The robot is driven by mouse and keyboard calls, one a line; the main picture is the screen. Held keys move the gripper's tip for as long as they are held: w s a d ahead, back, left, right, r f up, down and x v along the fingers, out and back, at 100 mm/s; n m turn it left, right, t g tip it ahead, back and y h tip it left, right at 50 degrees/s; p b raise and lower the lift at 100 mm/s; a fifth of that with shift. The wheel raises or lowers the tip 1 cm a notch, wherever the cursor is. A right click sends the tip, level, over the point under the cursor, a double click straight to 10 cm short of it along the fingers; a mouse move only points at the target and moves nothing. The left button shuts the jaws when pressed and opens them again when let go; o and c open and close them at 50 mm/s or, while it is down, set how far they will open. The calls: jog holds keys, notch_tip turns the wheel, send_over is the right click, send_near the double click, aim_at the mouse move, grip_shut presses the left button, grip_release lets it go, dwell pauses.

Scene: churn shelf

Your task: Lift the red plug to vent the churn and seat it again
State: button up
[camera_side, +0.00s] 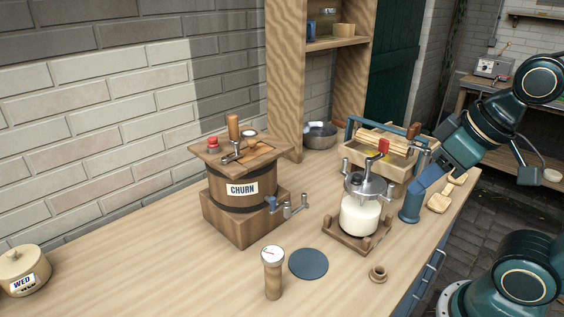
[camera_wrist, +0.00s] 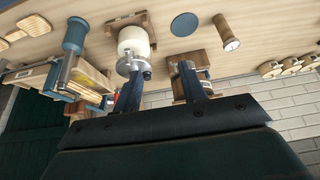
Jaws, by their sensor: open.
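The wooden churn (camera_side: 227,188) stands on a block on the bench, labelled CHURN. The red plug (camera_side: 212,143) sits upright on the left part of its square lid, beside a wooden-handled crank (camera_side: 233,135). My gripper (camera_side: 424,182) is at the right end of the bench, well apart from the churn, beyond the glass jar. In the wrist view my gripper (camera_wrist: 160,72) is open, with nothing between its fingers. The churn (camera_wrist: 177,82) shows partly behind the right finger there; I cannot make out the plug.
A wooden crate (camera_side: 362,159) and a blue cylinder (camera_side: 409,207) are near my gripper. A gauge (camera_side: 273,275) and a dark disc (camera_side: 308,263) are in front.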

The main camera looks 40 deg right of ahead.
jog(key=shift+c, duration=0.7)
jog(key=w+a+r+n+y, duration=0.1)
jog(key=w+a+r+n, duration=0.15)
jog(key=w+r, duration=0.45)
jog(key=w+a+r+n+y, duration=0.1)
jog(key=w+a+r, duration=0.2)
jog(key=w, duration=0.8)
jog(key=w+a+n+y, duration=0.1)
jog(key=w+a+n, duration=0.2)
jog(key=w, duration=1.4)
jog(key=shift+a+r+g, duration=0.25)
jog(key=shift+a+g, duration=0.05)
jog(key=shift+a, duration=0.4)
send_over(213, 144)
jog(key=s+d, duration=0.2)
jog(key=shift+f, duration=3.75)
